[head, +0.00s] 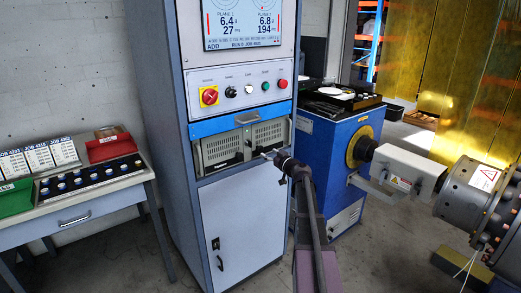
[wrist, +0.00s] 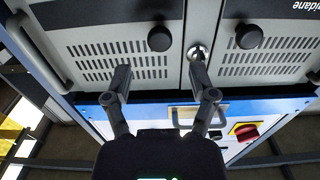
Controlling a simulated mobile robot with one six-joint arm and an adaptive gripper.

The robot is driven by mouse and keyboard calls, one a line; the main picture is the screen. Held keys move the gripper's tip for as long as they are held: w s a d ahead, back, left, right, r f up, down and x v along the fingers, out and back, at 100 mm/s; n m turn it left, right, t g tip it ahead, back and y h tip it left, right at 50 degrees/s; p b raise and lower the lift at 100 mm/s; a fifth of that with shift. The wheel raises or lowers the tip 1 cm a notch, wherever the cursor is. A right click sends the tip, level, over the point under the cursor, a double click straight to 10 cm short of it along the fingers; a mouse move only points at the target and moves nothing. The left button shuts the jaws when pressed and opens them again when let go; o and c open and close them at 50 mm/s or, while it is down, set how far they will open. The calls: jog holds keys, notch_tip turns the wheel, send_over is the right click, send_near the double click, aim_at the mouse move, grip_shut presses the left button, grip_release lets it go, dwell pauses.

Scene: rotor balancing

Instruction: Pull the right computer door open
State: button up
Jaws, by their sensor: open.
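The right computer door (head: 270,134) is a grey vented panel in the cabinet bay, right of the left computer door (head: 221,149). The wrist view is turned over, so the right door (wrist: 92,62) lies on its left, with a black knob (wrist: 159,39). My gripper (head: 268,154) is in front of the bay's lower edge. In the wrist view my gripper (wrist: 160,66) is open and empty, its fingertips to either side of the knob's line. I cannot tell whether a finger touches the door. Both doors look shut.
A round metal lock (wrist: 198,50) sits between the doors near one fingertip. A blue drawer edge (head: 240,122) and a button panel (head: 243,90) are above the bay. A white cabinet door (head: 245,225) is below. A blue machine (head: 335,150) stands close on the right.

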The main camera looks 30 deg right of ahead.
aim_at(261, 149)
jog(key=w, duration=0.6)
jog(key=shift+w+a, duration=0.2)
jog(key=shift+a, duration=0.2)
grip_shut()
